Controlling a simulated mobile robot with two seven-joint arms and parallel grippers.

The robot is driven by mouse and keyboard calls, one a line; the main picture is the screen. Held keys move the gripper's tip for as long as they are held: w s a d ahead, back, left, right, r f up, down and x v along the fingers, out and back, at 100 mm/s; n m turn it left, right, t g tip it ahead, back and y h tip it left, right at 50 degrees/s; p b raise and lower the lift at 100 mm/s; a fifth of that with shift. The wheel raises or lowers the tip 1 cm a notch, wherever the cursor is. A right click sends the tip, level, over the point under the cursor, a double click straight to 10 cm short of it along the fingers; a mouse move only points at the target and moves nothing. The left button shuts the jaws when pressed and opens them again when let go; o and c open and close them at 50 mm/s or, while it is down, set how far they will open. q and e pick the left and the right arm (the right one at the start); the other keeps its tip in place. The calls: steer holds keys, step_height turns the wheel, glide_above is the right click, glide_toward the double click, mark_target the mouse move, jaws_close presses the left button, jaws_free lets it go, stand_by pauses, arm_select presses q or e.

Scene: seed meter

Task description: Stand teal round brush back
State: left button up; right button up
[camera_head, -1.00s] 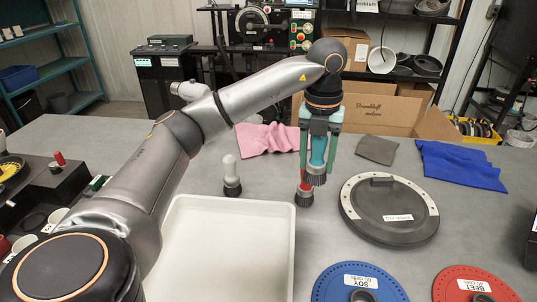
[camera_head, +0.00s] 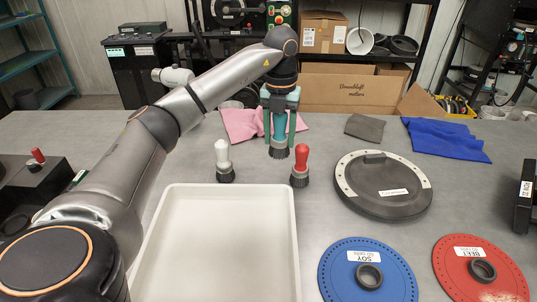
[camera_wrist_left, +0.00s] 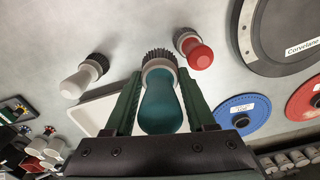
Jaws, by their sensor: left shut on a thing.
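The teal round brush (camera_head: 279,132) is held bristles down in my left gripper (camera_head: 280,112), whose fingers close on its handle. In the left wrist view the teal handle (camera_wrist_left: 163,100) sits between the fingers, with its dark bristle ring pointing away. The brush is upright, between and a little behind a white-handled brush (camera_head: 224,160) and a red-handled brush (camera_head: 300,165), both standing on the table. I cannot tell whether its bristles touch the table. My right gripper is not in view.
A white tray (camera_head: 290,240) lies in front. A dark round cover (camera_head: 384,200), a blue disc (camera_head: 335,270) and a red disc (camera_head: 455,262) lie to the right. A pink cloth (camera_head: 238,124) lies behind the brush, with grey and blue cloths further right.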

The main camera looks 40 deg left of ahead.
arm_select(q)
steer(key=a+f, duration=0.1)
steer(key=f, duration=0.1)
steer(key=w+a+f, duration=0.1)
steer(key=a, duration=0.1)
steer(key=a+f, duration=0.1)
steer(key=f, duration=0.1)
steer(key=shift+w+a+f, duration=0.3)
steer(key=shift+a+f, duration=0.15)
steer(key=shift+f, duration=1.55)
steer(key=shift+f, duration=0.1)
steer(key=o, duration=1.3)
steer(key=shift+c, duration=0.2)
step_height(320, 180, up, 12)
